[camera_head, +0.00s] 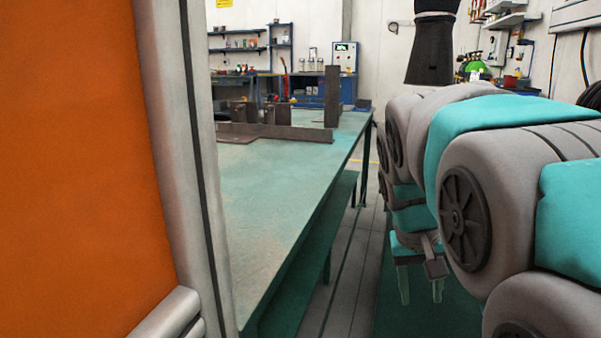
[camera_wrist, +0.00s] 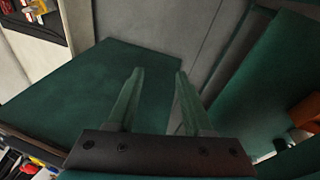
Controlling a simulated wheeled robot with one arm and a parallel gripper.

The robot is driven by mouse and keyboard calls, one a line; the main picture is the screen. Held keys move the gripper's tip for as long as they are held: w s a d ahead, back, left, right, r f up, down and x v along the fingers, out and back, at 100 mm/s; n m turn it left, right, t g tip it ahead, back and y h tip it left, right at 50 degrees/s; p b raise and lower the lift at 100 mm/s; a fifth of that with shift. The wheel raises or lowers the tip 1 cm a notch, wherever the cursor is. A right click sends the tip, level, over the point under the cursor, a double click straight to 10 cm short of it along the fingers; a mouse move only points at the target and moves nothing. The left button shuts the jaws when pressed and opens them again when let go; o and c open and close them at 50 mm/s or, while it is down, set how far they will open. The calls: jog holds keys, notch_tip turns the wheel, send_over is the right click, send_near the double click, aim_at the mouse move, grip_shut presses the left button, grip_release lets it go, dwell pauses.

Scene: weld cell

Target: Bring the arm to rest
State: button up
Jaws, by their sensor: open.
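My gripper (camera_head: 421,290) hangs at the end of my grey and teal arm, low on the right of the head view, pointing down. It is to the right of the welding table and apart from it. In the wrist view my gripper (camera_wrist: 158,85) shows two green fingers spread apart with nothing between them. My arm is bent and fills the right side of the head view.
A long green welding table (camera_head: 290,190) with steel plates and an upright steel post (camera_head: 332,96) stands at the left. An orange panel with a grey frame (camera_head: 80,170) blocks the near left. Shelves and a blue workbench (camera_head: 308,85) are at the back.

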jog(key=s+a+f+n+g+y, duration=0.1)
jog(key=s+a+f, duration=0.1)
jog(key=s+f, duration=0.5)
jog(key=s+a+f+n+g+y, duration=0.1)
jog(key=s+f, duration=0.6)
jog(key=s, duration=0.8)
jog(key=shift+s+a+f+g+y, duration=0.25)
jog(key=shift+a+g+y, duration=0.2)
jog(key=shift+a, duration=0.6)
